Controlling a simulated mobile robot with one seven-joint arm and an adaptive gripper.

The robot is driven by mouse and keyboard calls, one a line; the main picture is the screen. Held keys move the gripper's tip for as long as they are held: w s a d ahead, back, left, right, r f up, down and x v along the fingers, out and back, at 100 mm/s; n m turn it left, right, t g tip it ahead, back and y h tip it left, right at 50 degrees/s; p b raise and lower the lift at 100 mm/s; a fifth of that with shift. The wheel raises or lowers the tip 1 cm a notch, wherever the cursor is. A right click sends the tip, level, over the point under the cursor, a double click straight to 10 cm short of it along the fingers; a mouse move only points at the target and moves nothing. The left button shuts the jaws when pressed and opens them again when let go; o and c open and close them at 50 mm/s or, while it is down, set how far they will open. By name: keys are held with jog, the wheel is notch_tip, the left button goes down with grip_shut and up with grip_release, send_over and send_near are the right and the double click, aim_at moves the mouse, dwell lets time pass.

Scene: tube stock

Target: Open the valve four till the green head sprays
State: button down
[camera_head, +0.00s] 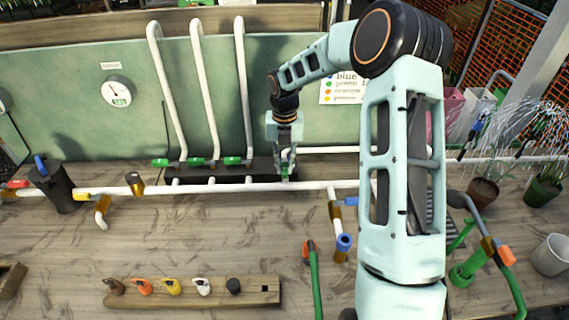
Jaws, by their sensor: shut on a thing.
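My gripper (287,168) points down at the right end of the row of valves at the back of the bench. It is shut on a green valve handle (286,174), which is mostly hidden between the fingers. To its left are three more green valve handles (161,162), (196,161) and (232,160) at the feet of white upright pipes. At the right, white water sprays (520,115) above the potted plants. The colours of the spraying heads are too small to tell. A sign (342,90) with coloured dots is partly hidden behind my arm.
A long white pipe (250,187) crosses the bench in front of the valves. A wooden rack (255,292) with several coloured fittings lies at the front. A dark can (55,188) stands at left. Potted plants (483,190) and a white cup (551,255) stand at right. The front-middle bench is mostly clear.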

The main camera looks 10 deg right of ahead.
aim_at(285, 168)
jog(key=shift+w+r, duration=0.1)
dwell(0.3)
jog(key=c, duration=1.9)
grip_release()
jog(key=shift+c, duration=0.2)
notch_tip(285, 168, up, 12)
